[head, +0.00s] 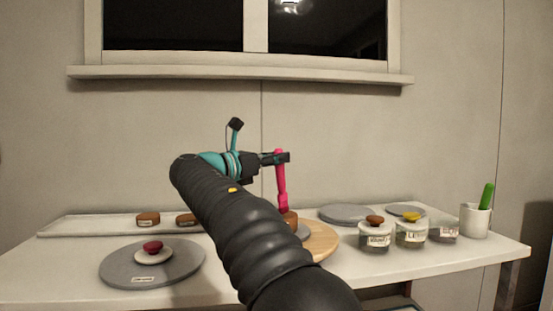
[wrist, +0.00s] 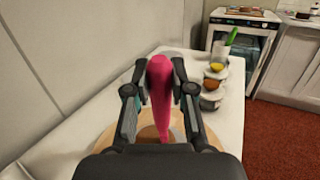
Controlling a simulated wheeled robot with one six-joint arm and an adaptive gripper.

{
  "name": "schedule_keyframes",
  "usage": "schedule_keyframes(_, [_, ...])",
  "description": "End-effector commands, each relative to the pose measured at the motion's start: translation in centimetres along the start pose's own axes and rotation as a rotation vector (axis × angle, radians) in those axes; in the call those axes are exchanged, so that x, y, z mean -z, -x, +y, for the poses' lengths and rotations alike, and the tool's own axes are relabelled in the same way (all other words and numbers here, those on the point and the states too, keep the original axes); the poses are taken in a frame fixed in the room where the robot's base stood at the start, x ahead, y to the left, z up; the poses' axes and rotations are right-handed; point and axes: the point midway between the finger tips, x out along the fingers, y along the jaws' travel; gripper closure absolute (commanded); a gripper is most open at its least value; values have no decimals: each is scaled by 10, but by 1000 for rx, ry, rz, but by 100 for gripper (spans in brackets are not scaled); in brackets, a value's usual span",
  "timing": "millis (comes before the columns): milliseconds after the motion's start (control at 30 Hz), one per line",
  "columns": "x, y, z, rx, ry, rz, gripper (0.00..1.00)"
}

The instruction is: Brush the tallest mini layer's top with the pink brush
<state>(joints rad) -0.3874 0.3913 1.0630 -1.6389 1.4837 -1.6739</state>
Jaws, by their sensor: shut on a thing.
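My gripper (head: 279,158) is shut on the pink brush (head: 281,180) and holds it upright, head down. In the wrist view the brush (wrist: 160,95) stands between the two fingers of my gripper (wrist: 160,68). Below the brush in the head view is a brown mini layer (head: 291,217), partly hidden by my arm. Two other brown layers, one left (head: 148,219) and one right (head: 185,220), sit on a pale tray (head: 85,226).
A grey turntable (head: 120,268) with a white-and-red piece (head: 153,252) is at front left. Grey discs (head: 345,214) lie behind. Jars with brown (head: 375,238) and yellow (head: 411,235) tops stand at right, beside a white cup (head: 474,221) holding a green-handled tool (head: 487,196).

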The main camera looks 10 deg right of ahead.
Motion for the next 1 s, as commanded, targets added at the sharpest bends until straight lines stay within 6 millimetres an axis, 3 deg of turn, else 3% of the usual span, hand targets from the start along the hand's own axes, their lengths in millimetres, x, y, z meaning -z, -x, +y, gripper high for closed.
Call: schedule_keyframes(1000, [6, -4, -2, 1, 1, 0, 100])
